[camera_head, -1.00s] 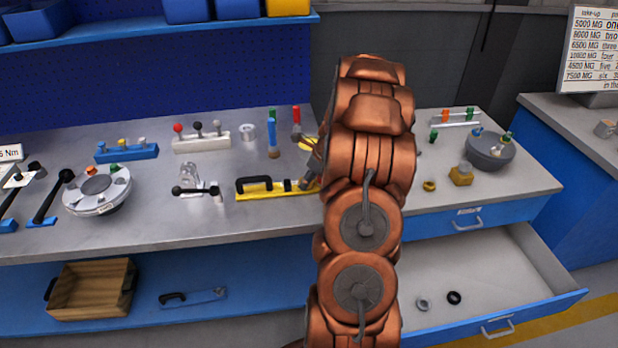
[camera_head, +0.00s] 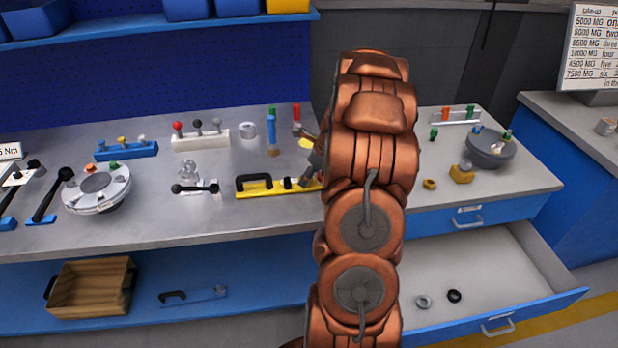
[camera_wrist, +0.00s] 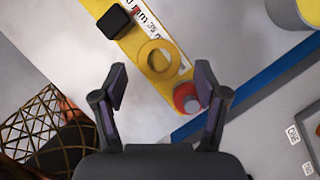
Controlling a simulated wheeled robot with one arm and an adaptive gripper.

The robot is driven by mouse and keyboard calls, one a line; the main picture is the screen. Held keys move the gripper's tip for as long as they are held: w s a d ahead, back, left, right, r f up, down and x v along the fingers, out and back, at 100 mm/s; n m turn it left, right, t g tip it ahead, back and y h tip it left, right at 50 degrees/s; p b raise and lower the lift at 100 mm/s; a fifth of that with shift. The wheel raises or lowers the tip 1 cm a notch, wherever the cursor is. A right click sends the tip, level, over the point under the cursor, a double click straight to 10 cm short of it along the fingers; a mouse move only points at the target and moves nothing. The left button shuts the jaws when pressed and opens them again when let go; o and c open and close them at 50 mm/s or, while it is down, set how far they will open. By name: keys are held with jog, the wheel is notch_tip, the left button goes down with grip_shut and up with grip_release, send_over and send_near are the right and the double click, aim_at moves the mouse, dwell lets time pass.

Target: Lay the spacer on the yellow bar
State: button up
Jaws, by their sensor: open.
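A yellow ring, which looks like the spacer (camera_wrist: 146,49), lies flat on the yellow bar (camera_wrist: 166,87) in the wrist view, partly over its white printed strip. The bar also carries a black square knob (camera_wrist: 114,23) and, by its near end, a red round knob (camera_wrist: 186,96). My gripper (camera_wrist: 161,84) is open, its fingertips either side of the bar's end and a little short of the ring, with nothing between the pads. In the head view, the yellow bar (camera_head: 262,192) has a black handle; my arm hides its right end and the ring.
Left of the bar stand a small black-ended lever fixture (camera_head: 194,188) and a round grey fixture (camera_head: 97,188). A blue-handled tool (camera_head: 272,135) stands behind. Right of my arm are a brass block (camera_head: 461,174), a grey bowl (camera_head: 490,150) and an open drawer (camera_head: 490,270) with two rings.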

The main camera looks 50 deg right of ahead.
jog(key=a+b+v, duration=0.1)
jog(key=b+v, duration=0.1)
jog(key=v, duration=0.8)
jog(key=shift+s+d+r, duration=0.25)
jog(key=shift+d+r, duration=0.15)
jog(key=shift+d, duration=0.05)
jog(key=s+a+r+n+g+y, duration=0.1)
jog(key=s+a+r+n+g, duration=0.1)
jog(key=a+n, duration=0.85)
jog(key=s+a+r+n+g, duration=0.1)
jog(key=s+a+r+n, duration=0.3)
jog(key=a, duration=1.2)
jog(key=s+a+f+n+g+h, duration=0.1)
jog(key=s+a+n, duration=0.5)
jog(key=s+n, duration=0.3)
jog(key=s+a+f+n+g+h, duration=0.1)
jog(key=s+a+f+n+g, duration=0.1)
jog(key=s+a+n, duration=0.4)
jog(key=s+n, duration=0.3)
jog(key=shift+s+a+f, duration=0.15)
jog(key=shift+s+f, duration=0.2)
jog(key=shift+n, duration=0.25)
